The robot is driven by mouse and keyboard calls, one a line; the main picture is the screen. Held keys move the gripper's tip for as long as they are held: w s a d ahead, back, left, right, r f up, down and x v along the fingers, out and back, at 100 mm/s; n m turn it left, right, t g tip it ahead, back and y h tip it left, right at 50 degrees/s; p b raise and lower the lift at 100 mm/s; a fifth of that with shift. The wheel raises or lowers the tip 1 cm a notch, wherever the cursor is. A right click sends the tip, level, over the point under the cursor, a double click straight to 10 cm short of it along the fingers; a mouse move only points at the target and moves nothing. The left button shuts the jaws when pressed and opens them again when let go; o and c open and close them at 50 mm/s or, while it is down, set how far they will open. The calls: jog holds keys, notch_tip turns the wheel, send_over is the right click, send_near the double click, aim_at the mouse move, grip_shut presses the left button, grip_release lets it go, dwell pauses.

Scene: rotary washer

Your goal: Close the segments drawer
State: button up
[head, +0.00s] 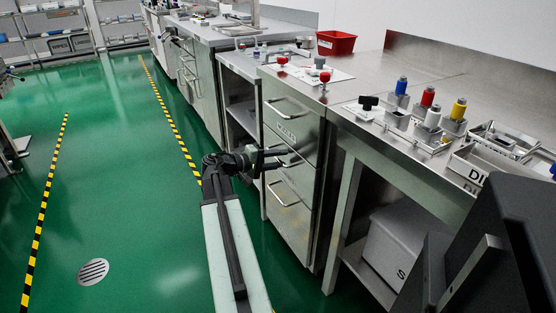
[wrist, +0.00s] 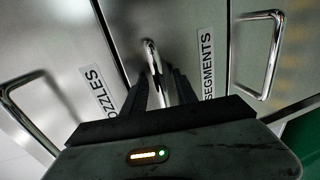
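The segments drawer (wrist: 190,35) is the middle drawer of a steel cabinet. In the wrist view its SEGMENTS label (wrist: 208,65) lies right of its bar handle (wrist: 154,62). My gripper (wrist: 162,85) is at this handle, with one dark finger on each side of the bar. The fingers stand apart; I cannot tell whether they touch the bar. In the head view my gripper (head: 282,158) reaches the middle drawer front from the left. The front looks almost level with its neighbours; any small gap is hard to tell.
The nozzles drawer (head: 286,132) is above, and another drawer (head: 288,208) is below. A bench with coloured spools (head: 428,97) stands to the right, with a grey bin (head: 395,245) beneath.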

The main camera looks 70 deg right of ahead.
jog(key=p+v, duration=0.1)
jog(key=v, duration=0.6)
jog(key=shift+w+a+p, duration=0.25)
jog(key=shift+a+p, duration=0.05)
jog(key=shift+a, duration=0.05)
